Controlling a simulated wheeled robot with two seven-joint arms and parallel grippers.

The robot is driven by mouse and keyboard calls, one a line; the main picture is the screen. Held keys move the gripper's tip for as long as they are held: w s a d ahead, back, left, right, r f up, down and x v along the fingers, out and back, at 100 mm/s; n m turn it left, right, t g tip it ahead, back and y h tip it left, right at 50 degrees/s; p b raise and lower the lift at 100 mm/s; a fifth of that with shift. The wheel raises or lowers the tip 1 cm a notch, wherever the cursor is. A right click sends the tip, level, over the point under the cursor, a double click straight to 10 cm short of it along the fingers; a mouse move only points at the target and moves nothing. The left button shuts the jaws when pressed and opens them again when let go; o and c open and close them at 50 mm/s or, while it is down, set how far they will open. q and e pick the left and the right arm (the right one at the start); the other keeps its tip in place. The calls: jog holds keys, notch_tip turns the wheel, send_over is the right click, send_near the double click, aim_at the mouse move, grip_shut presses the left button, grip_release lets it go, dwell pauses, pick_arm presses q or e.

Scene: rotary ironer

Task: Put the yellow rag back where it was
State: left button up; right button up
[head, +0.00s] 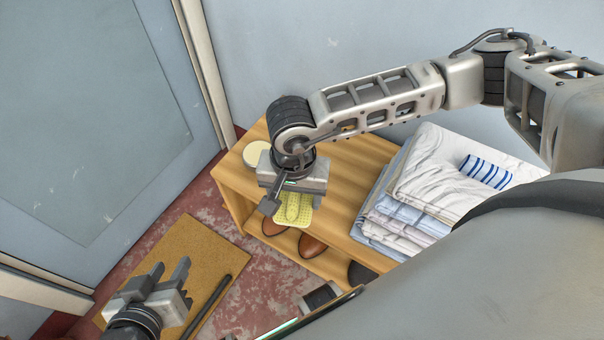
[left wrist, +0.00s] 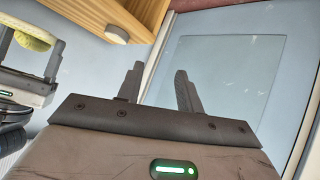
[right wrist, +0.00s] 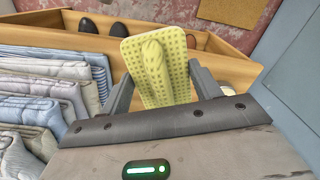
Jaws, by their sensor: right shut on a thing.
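The yellow rag (head: 293,210), with a dotted pattern and a raised fold down its middle, hangs from my right gripper (head: 284,202) by the front edge of the wooden shelf. In the right wrist view the rag (right wrist: 152,70) is between the two fingers, which are shut on it; it seems held clear of the wood. The left wrist view also shows the rag (left wrist: 30,36) at its upper left corner. My left gripper (head: 168,270) is open and empty, low over the brown mat. Its spread fingers show in the left wrist view (left wrist: 158,82).
The wooden shelf (head: 345,170) holds a round pale-lidded tin (head: 256,154) at its left end and a stack of folded linen (head: 400,205) at right. A blue-striped cloth (head: 486,171) lies on the stack. Brown shoes (head: 312,246) stand below. A brown mat (head: 190,240) lies on the floor.

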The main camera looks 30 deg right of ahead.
jog(key=w+d+f+b, duration=0.1)
jog(key=w+d+f, duration=0.1)
jog(key=w+f, duration=0.1)
jog(key=w+d+f+b, duration=0.1)
jog(key=w+d+f, duration=0.1)
jog(key=w+f, duration=0.1)
jog(key=w+d+f+b, duration=0.1)
jog(key=w+d+f, duration=0.1)
jog(key=w+f, duration=0.1)
jog(key=shift+w+d, duration=0.25)
jog(key=shift+w, duration=0.15)
notch_tip(320, 180, down, 2)
jog(key=shift+f+b, duration=0.2)
jog(key=shift+b, duration=0.2)
jog(key=shift+f, duration=0.4)
pick_arm(q)
jog(key=shift+w+d+f+t+h, duration=0.15)
jog(key=shift+w+d+t+h, duration=0.1)
jog(key=shift+d, duration=0.1)
jog(key=shift+w+d+f+t+h, duration=0.1)
jog(key=shift+d+t+h, duration=0.15)
jog(key=shift+d, duration=0.1)
pick_arm(e)
jog(key=shift+f, duration=0.1)
jog(key=o, duration=0.9)
